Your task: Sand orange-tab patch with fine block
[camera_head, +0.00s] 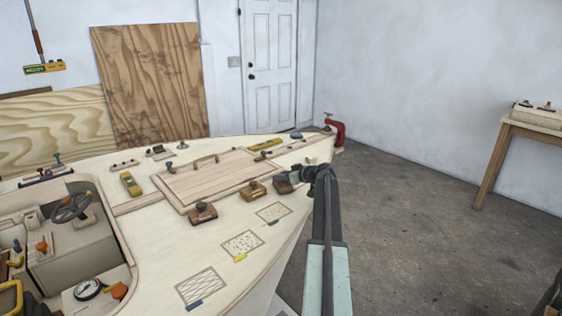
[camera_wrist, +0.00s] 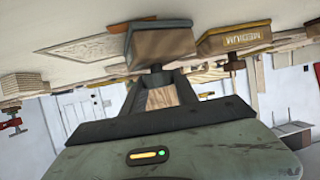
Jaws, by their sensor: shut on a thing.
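My gripper (camera_head: 304,175) is near the bow end of the pale plywood deck, right of the hatch. In the wrist view my gripper (camera_wrist: 157,82) is shut on the knob of a sanding block (camera_wrist: 162,45) with a grey-green band; no grade word shows. The held block also shows in the head view (camera_head: 283,185); whether it touches the deck is unclear. Three marked patches lie on the deck: one with a green tab (camera_head: 274,212), one with a yellow tab (camera_head: 242,243) and a cross-hatched one with a blue tab (camera_head: 202,286).
A block marked MEDIUM (camera_wrist: 232,41) sits close beside the held block. Another knobbed block (camera_head: 203,215) stands by the hatch (camera_head: 217,177). A red clamp (camera_head: 336,130) is at the bow tip. The cockpit opening is at left.

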